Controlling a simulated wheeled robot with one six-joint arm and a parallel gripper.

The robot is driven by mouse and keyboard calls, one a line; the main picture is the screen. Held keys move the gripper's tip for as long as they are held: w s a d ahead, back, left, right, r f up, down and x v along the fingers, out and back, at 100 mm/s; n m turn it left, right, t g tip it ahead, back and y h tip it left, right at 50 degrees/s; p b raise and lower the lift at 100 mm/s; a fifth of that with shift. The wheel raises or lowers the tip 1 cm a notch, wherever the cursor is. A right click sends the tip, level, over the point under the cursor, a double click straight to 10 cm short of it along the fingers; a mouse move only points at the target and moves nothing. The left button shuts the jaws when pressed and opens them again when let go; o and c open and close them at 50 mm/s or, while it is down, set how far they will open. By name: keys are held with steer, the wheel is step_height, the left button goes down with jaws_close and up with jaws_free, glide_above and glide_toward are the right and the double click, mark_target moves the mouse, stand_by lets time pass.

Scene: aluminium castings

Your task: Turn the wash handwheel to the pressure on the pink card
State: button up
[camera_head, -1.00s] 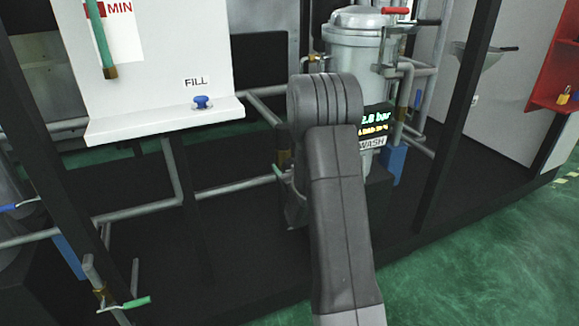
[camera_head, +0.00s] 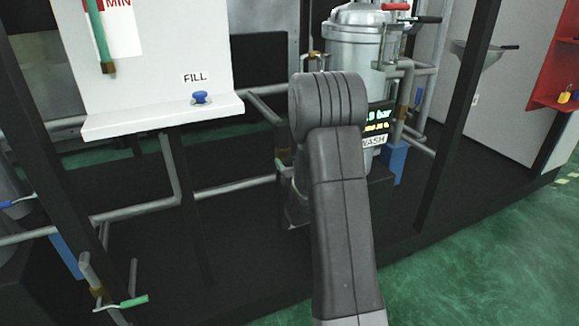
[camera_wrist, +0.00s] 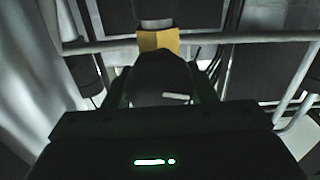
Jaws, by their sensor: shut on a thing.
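In the wrist view, my gripper (camera_wrist: 164,88) is shut on a dark rounded thing, which I take to be the wash handwheel (camera_wrist: 160,72). It has a short pale mark and sits in front of a brass fitting (camera_wrist: 158,40). In the head view, my arm hides the handwheel and gripper. A lit display (camera_head: 380,120) with a WASH label (camera_head: 374,140) shows right of my arm. Its leading digits are covered; "bar" is readable, but the full pressure is not. I see no pink card in these views.
A grey lidded vessel (camera_head: 354,50) stands behind my arm. A white panel (camera_head: 150,60) with a blue FILL knob (camera_head: 201,97) is at left. Pipes (camera_head: 235,187) and dark frame posts (camera_head: 455,120) surround the arm. Green floor (camera_head: 480,260) is open at right.

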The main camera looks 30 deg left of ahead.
stand_by(0.3)
steer(key=o, duration=1)
steer(key=shift+s+d, duration=0.1)
steer(key=p+v, duration=0.2)
steer(key=v, duration=1.1)
steer(key=shift+s+d, duration=0.15)
steer(key=shift+s, duration=0.05)
steer(key=shift+w, duration=0.1)
